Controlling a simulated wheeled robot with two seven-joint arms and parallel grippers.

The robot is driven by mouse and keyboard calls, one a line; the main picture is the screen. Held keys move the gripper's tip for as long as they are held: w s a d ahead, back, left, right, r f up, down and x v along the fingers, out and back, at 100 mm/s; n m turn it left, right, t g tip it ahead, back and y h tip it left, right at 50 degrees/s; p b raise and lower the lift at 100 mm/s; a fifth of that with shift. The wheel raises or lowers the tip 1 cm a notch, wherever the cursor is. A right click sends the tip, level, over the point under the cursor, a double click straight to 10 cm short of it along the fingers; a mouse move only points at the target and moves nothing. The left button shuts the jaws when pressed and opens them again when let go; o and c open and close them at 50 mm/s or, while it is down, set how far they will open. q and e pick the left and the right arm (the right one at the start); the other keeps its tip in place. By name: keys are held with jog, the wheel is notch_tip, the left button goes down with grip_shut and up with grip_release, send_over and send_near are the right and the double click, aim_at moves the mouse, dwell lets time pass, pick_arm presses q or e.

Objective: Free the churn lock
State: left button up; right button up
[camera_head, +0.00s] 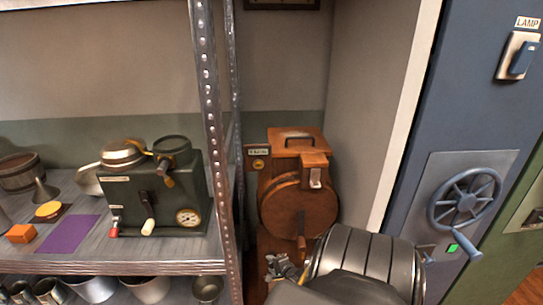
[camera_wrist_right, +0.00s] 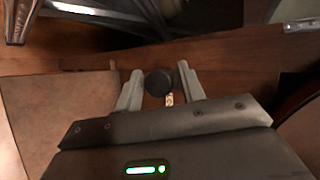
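The wooden churn (camera_head: 290,207) stands on the floor to the right of the shelf, with a round drum front and a crank handle (camera_head: 301,225). A pale metal latch (camera_head: 316,178) sits at its upper right; I cannot tell whether it is the lock. My right gripper (camera_head: 283,268) is low in front of the churn, partly hidden by my arm. In the right wrist view my right gripper (camera_wrist_right: 160,88) is open, its fingers on either side of a dark round knob (camera_wrist_right: 159,81) with a small brass piece (camera_wrist_right: 169,99) below. Contact is unclear. My left gripper is not in view.
A metal shelf post (camera_head: 212,130) stands left of the churn. The shelf holds a dark green machine (camera_head: 155,195) and a purple mat (camera_head: 70,235). A blue panel with a handwheel (camera_head: 466,198) and a lamp switch (camera_head: 520,55) is on the right.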

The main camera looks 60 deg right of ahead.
jog(key=shift+o, duration=0.8)
jog(key=shift+s+a+r, duration=0.15)
jog(key=p+v, duration=0.2)
jog(key=v, duration=0.8)
jog(key=shift+p, duration=0.3)
jog(key=shift+s, duration=0.1)
